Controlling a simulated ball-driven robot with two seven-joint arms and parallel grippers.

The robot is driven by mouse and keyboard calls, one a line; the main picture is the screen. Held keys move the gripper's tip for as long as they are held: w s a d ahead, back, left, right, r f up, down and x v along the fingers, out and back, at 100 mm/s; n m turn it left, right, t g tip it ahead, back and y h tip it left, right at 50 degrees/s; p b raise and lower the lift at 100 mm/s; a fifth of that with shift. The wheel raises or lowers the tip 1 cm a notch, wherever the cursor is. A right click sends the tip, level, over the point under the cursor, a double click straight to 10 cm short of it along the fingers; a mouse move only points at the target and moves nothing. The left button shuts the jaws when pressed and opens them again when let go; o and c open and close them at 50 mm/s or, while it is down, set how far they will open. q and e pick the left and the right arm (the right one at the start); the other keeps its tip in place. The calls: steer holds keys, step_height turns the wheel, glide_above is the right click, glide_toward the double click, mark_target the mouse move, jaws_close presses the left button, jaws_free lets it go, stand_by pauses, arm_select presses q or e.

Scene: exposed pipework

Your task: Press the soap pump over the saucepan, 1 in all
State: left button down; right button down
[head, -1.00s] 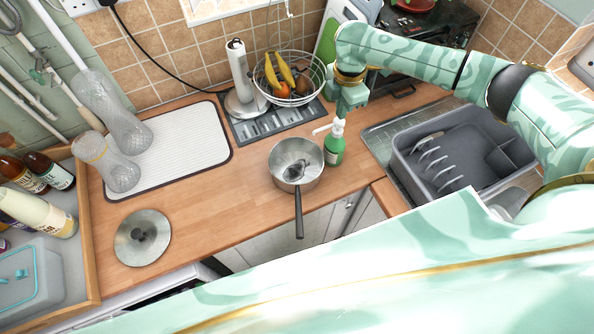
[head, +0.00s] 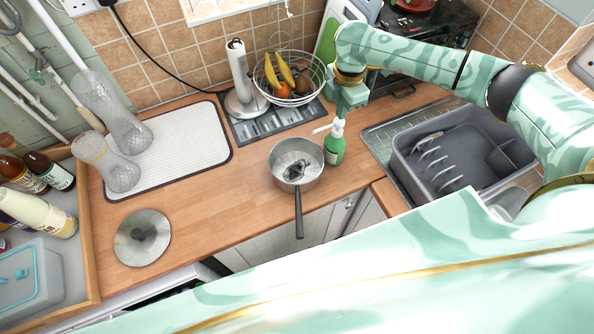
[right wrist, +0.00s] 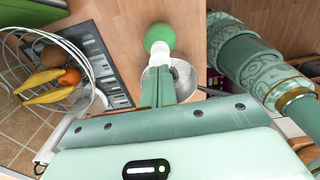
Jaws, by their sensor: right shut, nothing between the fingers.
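A green soap bottle (head: 335,150) with a white pump head (head: 338,128) stands upright on the wooden counter. Its spout points left toward the saucepan (head: 284,175), a steel pan with a dark handle toward me. A dark patch shows inside the pan; I cannot tell what it is. My right gripper (head: 344,114) is shut and empty, directly above the pump head. The right wrist view shows its fingers (right wrist: 160,80) by the white pump head (right wrist: 158,44), with the green bottle (right wrist: 160,36) beyond and the saucepan (right wrist: 186,76) partly hidden. I cannot tell whether they touch. My left gripper is not visible.
A grey dish rack (head: 470,165) stands right of the bottle. A wire fruit basket (head: 292,90) and a paper-towel holder (head: 241,75) are behind. A lid (head: 142,238) lies front left, near a white drying mat (head: 180,150).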

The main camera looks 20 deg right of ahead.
steer(key=shift+f, duration=0.1)
steer(key=shift+f+b, duration=0.5)
steer(key=shift+f, duration=0.95)
steer(key=shift+r, duration=0.1)
steer(key=shift+r+p, duration=1.4)
steer(key=shift+p, duration=0.45)
steer(key=shift+r+p, duration=0.4)
steer(key=shift+p, duration=0.1)
step_height(320, 180, up, 5)
steer(key=p, duration=0.7)
steer(key=shift+r, duration=0.1)
